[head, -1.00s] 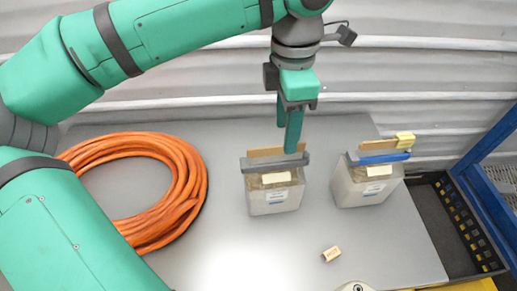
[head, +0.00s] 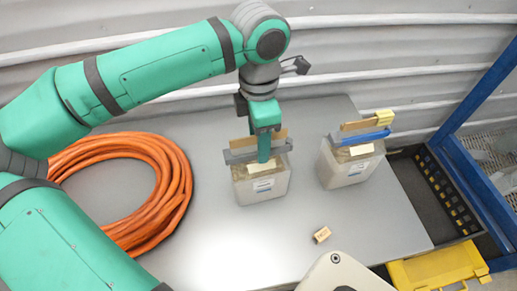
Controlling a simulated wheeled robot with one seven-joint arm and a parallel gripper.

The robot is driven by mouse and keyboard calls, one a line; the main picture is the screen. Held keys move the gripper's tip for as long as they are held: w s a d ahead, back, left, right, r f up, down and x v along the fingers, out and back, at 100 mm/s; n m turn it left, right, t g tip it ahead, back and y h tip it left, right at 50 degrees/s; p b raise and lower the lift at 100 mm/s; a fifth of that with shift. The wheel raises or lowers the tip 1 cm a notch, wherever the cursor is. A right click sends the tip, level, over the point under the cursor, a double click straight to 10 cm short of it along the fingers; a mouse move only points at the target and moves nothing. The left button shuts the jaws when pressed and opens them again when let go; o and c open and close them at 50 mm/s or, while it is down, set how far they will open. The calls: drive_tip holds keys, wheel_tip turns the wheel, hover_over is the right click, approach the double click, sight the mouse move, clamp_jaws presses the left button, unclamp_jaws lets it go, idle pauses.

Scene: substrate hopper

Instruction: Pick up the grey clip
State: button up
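The grey clip (head: 236,157) is a long bar across the top of a pale, block-shaped bag (head: 264,188) with a brown upper edge and a white label. The bag stands on the grey table left of a similar bag. My gripper (head: 262,152) points down at the clip. One green finger overlaps the clip's middle in the head view, with its tip just above the label. The other finger is mostly hidden behind the brown edge. I cannot tell whether the fingers touch the clip or are closed on it.
A second bag (head: 347,168) has a blue clip (head: 362,137) and a yellow piece (head: 384,115) on top. An orange hose coil (head: 178,190) lies left. A small tan block (head: 321,234) lies in front. A black tray (head: 447,201), blue frame (head: 463,170) and yellow bin (head: 440,268) are right.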

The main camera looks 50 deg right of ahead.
drive_tip(key=shift+f, duration=0.65)
drive_tip(key=shift+w, duration=0.15)
drive_tip(key=c, duration=0.7)
drive_tip(key=shift+a, duration=0.15)
drive_tip(key=c, duration=0.4)
drive_tip(key=shift+d, duration=0.2)
drive_tip(key=shift+s+r, duration=0.15)
drive_tip(key=shift+s, duration=0.1)
drive_tip(key=r, duration=1.1)
drive_tip(key=shift+w, duration=0.2)
drive_tip(key=shift+s+r, duration=0.1)
drive_tip(key=shift+r, duration=2.75)
